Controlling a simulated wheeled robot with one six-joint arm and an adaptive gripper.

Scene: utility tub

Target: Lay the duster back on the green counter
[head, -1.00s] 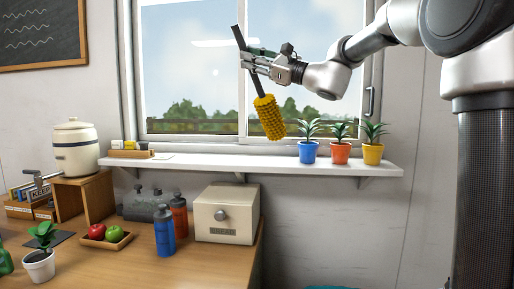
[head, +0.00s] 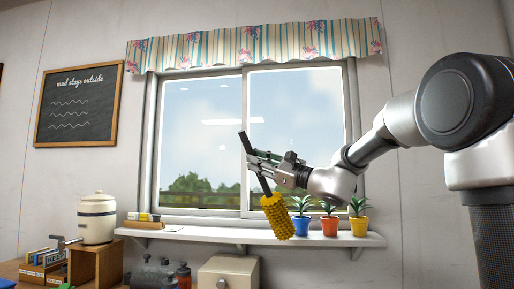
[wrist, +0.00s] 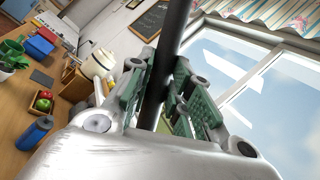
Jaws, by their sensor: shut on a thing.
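The duster has a yellow, bumpy head (head: 277,216) and a dark handle (head: 244,143). My gripper (head: 262,163) is shut on the handle and holds the duster tilted in front of the window, head down. In the wrist view the dark handle (wrist: 164,60) runs between the green-padded fingers of my gripper (wrist: 160,100). The duster's head is not visible in the wrist view. I see no green counter in the frames of now; a wooden counter (wrist: 50,130) shows in the wrist view.
A white shelf (head: 200,234) under the window bears blue, orange and yellow plant pots (head: 329,226), close to the duster's head. A chalkboard (head: 79,104) hangs on the wall.

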